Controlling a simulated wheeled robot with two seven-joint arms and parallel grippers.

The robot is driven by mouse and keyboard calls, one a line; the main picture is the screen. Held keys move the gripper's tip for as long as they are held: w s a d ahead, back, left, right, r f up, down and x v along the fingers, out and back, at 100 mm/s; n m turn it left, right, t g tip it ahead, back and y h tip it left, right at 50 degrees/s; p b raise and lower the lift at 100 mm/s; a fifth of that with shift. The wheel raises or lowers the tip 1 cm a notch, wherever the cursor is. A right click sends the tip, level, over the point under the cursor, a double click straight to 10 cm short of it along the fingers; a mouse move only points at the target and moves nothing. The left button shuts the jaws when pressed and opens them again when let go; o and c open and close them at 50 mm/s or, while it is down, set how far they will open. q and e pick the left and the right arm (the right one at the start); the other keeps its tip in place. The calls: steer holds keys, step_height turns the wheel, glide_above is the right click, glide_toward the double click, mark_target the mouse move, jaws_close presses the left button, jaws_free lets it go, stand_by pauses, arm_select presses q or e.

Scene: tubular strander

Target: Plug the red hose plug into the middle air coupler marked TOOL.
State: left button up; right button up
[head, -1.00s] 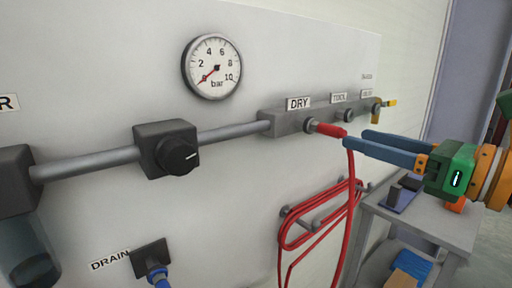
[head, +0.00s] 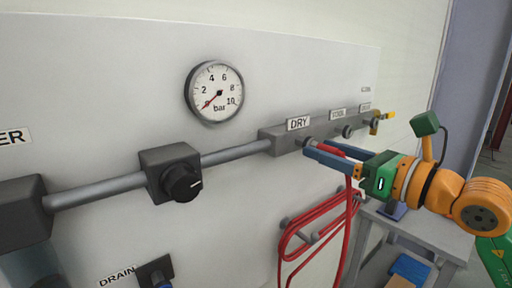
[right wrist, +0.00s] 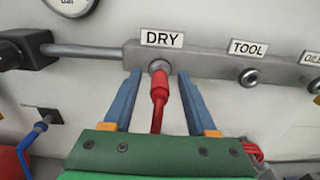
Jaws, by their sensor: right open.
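The red hose plug (right wrist: 159,88) sits in the left coupler, under the DRY label (right wrist: 162,38). My right gripper (right wrist: 160,85) is open, with one blue finger on each side of the plug and a gap to each finger in the right wrist view. In the head view the right gripper (head: 328,152) reaches in from the right and partly hides the plug (head: 330,150). The middle coupler (right wrist: 249,77), under the TOOL label (right wrist: 248,48), is empty; it also shows in the head view (head: 347,131). My left gripper is not in view.
The red hose (head: 315,222) hangs in loops on a wall hook below the manifold. A third coupler (head: 374,122) with a yellow-tipped fitting is at the right. A grey cart (head: 425,232) stands below my right arm. A gauge (head: 214,92) and a black knob (head: 182,183) are left.

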stand_by(0.8)
jaws_close()
stand_by(1.5)
steer(key=shift+f+b, duration=0.2)
steer(key=shift+b, duration=0.25)
steer(key=shift+b+v, duration=0.35)
steer(key=shift+v, duration=0.95)
steer(key=shift+d+r, duration=0.1)
steer(key=shift+r, duration=0.05)
steer(key=shift+s, duration=0.15)
